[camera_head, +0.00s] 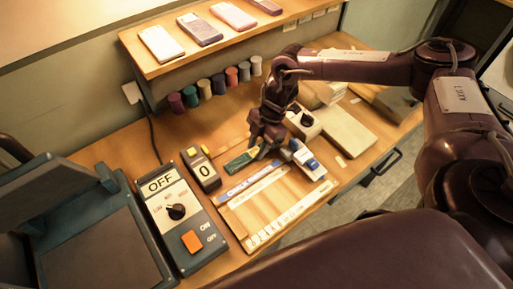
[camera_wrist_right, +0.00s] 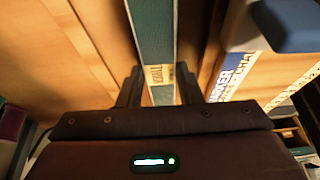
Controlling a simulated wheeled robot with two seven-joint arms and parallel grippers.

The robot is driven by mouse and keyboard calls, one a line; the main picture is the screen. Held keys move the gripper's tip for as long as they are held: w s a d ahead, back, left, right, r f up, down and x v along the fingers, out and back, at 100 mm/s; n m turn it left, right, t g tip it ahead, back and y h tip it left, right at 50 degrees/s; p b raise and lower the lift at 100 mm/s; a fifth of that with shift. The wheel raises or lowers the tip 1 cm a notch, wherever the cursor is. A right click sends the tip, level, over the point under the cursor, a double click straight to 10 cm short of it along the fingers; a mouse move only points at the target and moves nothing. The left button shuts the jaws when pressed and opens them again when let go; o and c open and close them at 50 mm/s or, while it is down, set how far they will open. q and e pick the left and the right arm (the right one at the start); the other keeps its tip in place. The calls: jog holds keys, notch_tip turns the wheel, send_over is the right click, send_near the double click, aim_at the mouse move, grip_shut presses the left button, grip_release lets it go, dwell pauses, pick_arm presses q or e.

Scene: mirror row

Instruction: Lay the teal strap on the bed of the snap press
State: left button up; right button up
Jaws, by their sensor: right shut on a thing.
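The teal strap (camera_wrist_right: 150,35) runs lengthwise between the two fingers of my right gripper (camera_wrist_right: 160,88) in the wrist view, with a small pale label on it. In the head view my right gripper (camera_head: 263,148) is low over the wooden work board, and the strap (camera_head: 241,161) sticks out to its left. The gripper is shut on the strap. A large dark teal press-like machine (camera_head: 95,250) stands open at the left, its flat bed bare; I cannot tell for sure that it is the snap press. My left gripper is not in view.
A control box (camera_head: 176,212) reading OFF and a counter (camera_head: 202,170) showing 0 stand left of the board (camera_head: 282,202). A blue and white tool (camera_head: 307,158) lies close right of my gripper. Several spools (camera_head: 217,84) line the back under a shelf (camera_head: 180,58) with phone-like cases.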

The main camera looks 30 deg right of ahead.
notch_tip(320, 180, up, 15)
jog(key=b, duration=0.1)
notch_tip(320, 180, up, 5)
jog(key=p, duration=0.2)
send_over(257, 150)
jog(key=a+f+m+t+h, duration=0.1)
jog(key=m, duration=0.5)
jog(key=a+m+t+h, duration=0.2)
jog(key=m, duration=0.5)
jog(key=a+f+m+t+h, duration=0.1)
jog(key=m+t, duration=0.1)
jog(key=m, duration=0.4)
jog(key=shift+s+a+f+m+h, duration=0.15)
jog(key=shift+a+f+m+h, duration=0.1)
jog(key=shift+f+m+h, duration=0.1)
jog(key=shift+d, duration=0.15)
